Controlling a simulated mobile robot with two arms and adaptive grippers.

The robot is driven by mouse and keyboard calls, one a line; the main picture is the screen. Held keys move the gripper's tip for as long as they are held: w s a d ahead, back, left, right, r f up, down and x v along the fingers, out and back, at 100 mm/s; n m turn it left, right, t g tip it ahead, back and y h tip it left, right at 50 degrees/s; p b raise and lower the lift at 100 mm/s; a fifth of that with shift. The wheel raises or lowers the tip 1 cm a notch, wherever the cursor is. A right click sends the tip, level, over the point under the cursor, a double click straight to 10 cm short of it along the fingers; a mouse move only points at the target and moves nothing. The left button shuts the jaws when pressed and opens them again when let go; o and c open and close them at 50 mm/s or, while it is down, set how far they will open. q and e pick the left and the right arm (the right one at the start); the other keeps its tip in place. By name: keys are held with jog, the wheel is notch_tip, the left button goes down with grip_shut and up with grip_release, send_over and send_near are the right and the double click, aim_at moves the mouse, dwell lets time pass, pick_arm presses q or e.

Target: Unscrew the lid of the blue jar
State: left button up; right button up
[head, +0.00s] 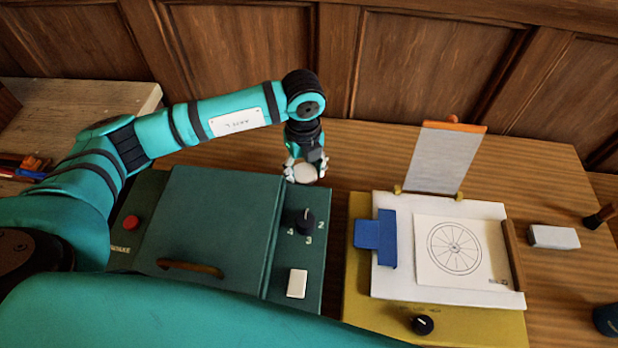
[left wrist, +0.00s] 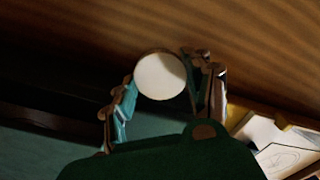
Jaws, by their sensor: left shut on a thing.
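My left gripper (head: 305,171) is shut on a round, pale white disc (head: 304,175) that looks like a lid. It is at the far right corner of the green box in the head view. In the left wrist view the disc (left wrist: 160,76) shows between the two fingers of the gripper (left wrist: 165,98). I cannot tell whether a jar is beneath the disc. A dark blue container (head: 606,320), possibly the blue jar, stands at the lower right, cut off by the frame edge. My right gripper is out of view.
The green box (head: 205,220) has a dial (head: 305,221) and a white switch (head: 297,283). A yellow box (head: 480,325) bears a white drafting board (head: 400,283) and a raised panel (head: 443,160). A pale block (head: 553,237) lies to the right. The wooden table is clear behind them.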

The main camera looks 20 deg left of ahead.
aim_at(305, 181)
pick_arm(q)
jog(key=shift+f, duration=2.25)
jog(key=shift+f, duration=0.2)
jog(key=o, duration=1.3)
